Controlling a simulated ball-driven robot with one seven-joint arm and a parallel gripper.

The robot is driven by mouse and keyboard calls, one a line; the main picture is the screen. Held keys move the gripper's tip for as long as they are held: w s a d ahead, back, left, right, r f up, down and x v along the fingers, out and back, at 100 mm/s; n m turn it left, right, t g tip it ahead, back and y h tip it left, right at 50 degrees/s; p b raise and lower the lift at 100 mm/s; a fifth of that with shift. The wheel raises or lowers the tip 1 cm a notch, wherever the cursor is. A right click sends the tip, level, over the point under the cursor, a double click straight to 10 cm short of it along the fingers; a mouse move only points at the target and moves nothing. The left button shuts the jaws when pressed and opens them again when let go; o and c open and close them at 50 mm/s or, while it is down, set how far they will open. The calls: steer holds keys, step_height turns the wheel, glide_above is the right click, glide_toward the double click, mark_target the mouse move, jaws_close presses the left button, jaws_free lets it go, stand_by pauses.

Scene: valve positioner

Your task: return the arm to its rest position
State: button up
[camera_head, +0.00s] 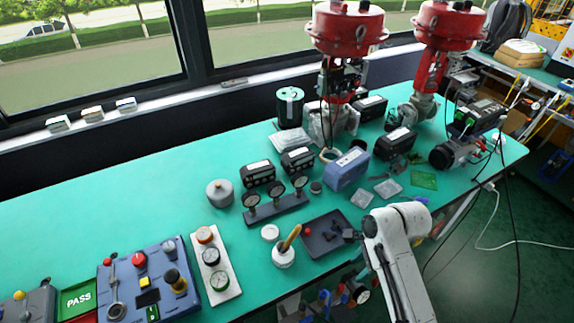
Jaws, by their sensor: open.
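My white arm (403,262) rises from the bottom edge, right of centre, and bends at a rounded joint near the front edge of the green table (110,215). I cannot make out my gripper or its fingertips, so what it holds cannot be seen. The bent joint stands just right of a dark tray (318,247) with small dark parts and a red one in it.
A white pot with a wooden handle (284,253), a gauge stand (275,209) and a blue-grey box (346,170) stand near the arm. Two red valve actuators (347,28) (448,25) rise behind. A control panel (148,280) lies at front left. The table's left middle is clear.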

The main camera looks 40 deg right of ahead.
steer(key=s+a+n+h+b, duration=0.2)
steer(key=s+a+n, duration=0.3)
steer(key=a+n, duration=0.7)
steer(key=shift+s+n+g+h+b, duration=0.25)
steer(key=shift+n+g+b, duration=0.2)
steer(key=shift+n, duration=6.05)
steer(key=shift+a, duration=0.1)
